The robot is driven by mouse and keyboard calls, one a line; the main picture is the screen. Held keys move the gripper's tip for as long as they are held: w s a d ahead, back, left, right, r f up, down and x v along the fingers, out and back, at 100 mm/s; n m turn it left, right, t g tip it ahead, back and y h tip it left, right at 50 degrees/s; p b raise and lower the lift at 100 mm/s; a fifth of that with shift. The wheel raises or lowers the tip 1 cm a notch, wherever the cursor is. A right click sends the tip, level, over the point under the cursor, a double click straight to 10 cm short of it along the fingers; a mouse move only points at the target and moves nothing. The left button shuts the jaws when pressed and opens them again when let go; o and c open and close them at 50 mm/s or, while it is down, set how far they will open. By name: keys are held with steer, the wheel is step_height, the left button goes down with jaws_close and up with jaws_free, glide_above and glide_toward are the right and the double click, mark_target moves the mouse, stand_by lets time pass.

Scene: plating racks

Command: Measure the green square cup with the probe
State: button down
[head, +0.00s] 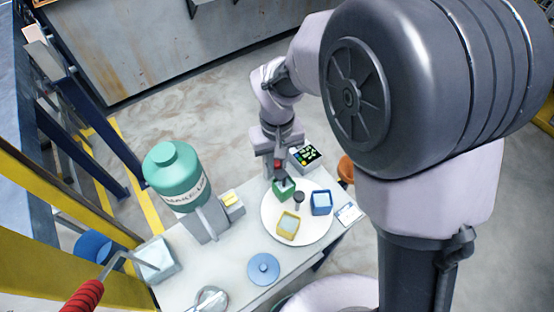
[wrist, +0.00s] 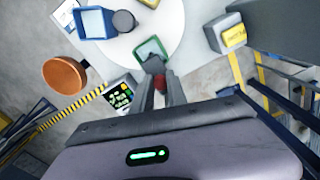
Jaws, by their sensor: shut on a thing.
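The green square cup (head: 285,190) stands on a white round plate (head: 270,222); it also shows in the wrist view (wrist: 151,47). My gripper (head: 278,172) is directly above the cup, its two fingers shut on the probe (wrist: 154,65). The probe has a red part between the fingers (wrist: 160,84) and a dark grey end that points down at the green cup. The end overlaps the cup's near side in both views. I cannot tell whether it is inside or touches the cup. A meter with a lit screen (head: 306,155) sits behind the plate.
A blue square cup (head: 321,203), a yellow square cup (head: 288,225) and a dark round post (head: 299,199) share the plate. A teal-topped dispenser (head: 176,175) and a small yellow-labelled box (head: 233,204) stand left. A blue lid (head: 263,268) lies in front.

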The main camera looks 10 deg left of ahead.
step_height(320, 180, up, 6)
steer(key=p, duration=0.4)
steer(key=shift+w+f, duration=0.1)
steer(key=shift+f, duration=0.05)
steer(key=c, duration=1.3)
jaws_free()
step_height(320, 180, up, 17)
steer(key=p, duration=0.5)
steer(key=shift+r, duration=0.2)
steer(key=shift+d, duration=0.1)
